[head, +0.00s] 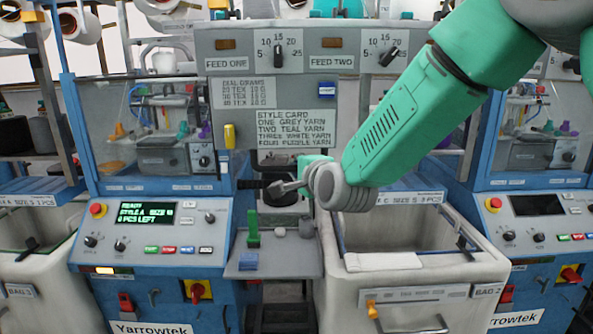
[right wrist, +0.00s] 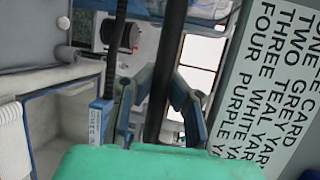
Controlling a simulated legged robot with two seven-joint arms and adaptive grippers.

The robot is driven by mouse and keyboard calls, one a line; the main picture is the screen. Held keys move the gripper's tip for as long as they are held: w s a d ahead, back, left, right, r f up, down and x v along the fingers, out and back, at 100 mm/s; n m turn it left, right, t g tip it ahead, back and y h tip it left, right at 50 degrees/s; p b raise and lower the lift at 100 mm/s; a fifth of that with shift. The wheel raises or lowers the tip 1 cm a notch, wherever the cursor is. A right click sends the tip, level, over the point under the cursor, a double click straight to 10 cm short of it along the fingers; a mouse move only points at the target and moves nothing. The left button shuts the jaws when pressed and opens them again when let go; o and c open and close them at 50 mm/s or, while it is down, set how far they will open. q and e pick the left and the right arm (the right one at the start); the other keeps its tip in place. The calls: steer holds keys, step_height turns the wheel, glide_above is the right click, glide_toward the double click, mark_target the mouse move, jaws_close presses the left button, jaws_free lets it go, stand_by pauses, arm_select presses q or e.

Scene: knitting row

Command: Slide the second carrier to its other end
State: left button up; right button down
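Small coloured pieces that look like the yarn carriers sit behind the clear window of the left knitting machine: an orange one (head: 118,131) at the left, a teal one (head: 183,130) and a purple one (head: 205,131) at the right. Which is the second carrier is too small to tell surely; the style card (head: 290,128) reads "two teal yarn". My right gripper (head: 278,188) is right of that machine, in front of the middle column and apart from the carriers. In the right wrist view its fingers (right wrist: 163,90) are spread, with a dark bar between or behind them. My left gripper is not in view.
A shelf (head: 275,262) below my gripper bears a green upright piece (head: 253,230) and a blue block (head: 248,261). An open grey bin (head: 420,262) stands at right. The left machine's panel has a lit display (head: 147,213). Another machine stands at far right.

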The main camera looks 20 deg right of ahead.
step_height(320, 180, down, 41)
steer(key=a+b, duration=0.1)
steer(key=b, duration=2.6)
steer(key=shift+s+a+y, duration=0.3)
steer(key=shift+s+a, duration=0.1)
steer(key=shift+s, duration=0.05)
steer(key=c, duration=2.2)
jaws_free()
steer(key=shift+r, duration=0.1)
steer(key=o, duration=0.4)
steer(key=shift+a, duration=0.15)
steer(key=d+v, duration=0.1)
steer(key=v, duration=1)
steer(key=shift+s+r, duration=0.25)
steer(key=shift+r, duration=0.1)
